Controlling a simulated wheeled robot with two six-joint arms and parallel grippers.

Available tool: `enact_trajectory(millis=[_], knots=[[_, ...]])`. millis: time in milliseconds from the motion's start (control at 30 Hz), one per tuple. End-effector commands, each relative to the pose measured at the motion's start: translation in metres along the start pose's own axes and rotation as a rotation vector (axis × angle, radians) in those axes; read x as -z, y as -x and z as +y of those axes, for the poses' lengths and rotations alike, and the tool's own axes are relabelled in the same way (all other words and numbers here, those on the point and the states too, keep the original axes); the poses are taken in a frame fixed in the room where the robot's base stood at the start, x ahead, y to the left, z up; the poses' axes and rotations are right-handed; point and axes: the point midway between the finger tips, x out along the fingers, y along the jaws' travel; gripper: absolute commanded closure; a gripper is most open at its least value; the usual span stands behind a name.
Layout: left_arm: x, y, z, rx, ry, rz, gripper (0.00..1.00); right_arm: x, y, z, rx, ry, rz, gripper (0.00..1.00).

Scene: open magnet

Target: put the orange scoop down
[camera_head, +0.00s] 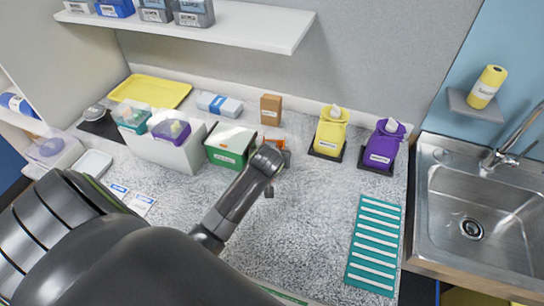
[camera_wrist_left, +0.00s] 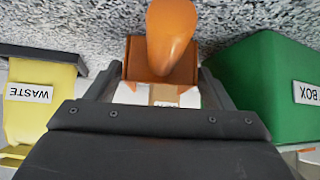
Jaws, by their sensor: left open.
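The orange scoop (camera_wrist_left: 170,38) shows between the two fingers of my left gripper (camera_wrist_left: 160,82) in the left wrist view, its rounded handle toward the top of the picture. The fingers stand apart on either side of it. In the head view only a small orange part of the scoop (camera_head: 276,139) shows behind my left gripper (camera_head: 284,160), beside the green box (camera_head: 230,160). My wrist hides the rest. Whether the scoop rests fully on the speckled counter (camera_head: 300,220) cannot be told. My right gripper is not in view.
The green box also shows close on the right in the left wrist view (camera_wrist_left: 265,90). A brown carton (camera_head: 271,110), a yellow container (camera_head: 330,133) and a purple one (camera_head: 383,146) stand behind. A teal striped mat (camera_head: 388,215) lies right, before the sink (camera_head: 470,195). The front-middle counter is clear.

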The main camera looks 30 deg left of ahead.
Motion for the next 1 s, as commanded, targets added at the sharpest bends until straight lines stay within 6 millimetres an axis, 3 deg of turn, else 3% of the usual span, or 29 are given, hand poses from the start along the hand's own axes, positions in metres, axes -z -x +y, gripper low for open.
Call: enact_trajectory(millis=[200,467,800,1000], knots=[[0.000,-0.017,0.000,0.000,-0.002,0.000,0.25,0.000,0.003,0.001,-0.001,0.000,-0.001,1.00],[0.000,-0.018,0.000,-0.001,-0.001,0.001,0.25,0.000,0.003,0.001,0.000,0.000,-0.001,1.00],[0.000,-0.018,0.000,-0.001,-0.001,0.001,0.63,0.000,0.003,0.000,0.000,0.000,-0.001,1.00],[0.000,-0.017,0.000,-0.001,-0.001,0.001,0.63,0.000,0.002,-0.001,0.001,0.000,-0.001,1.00]])
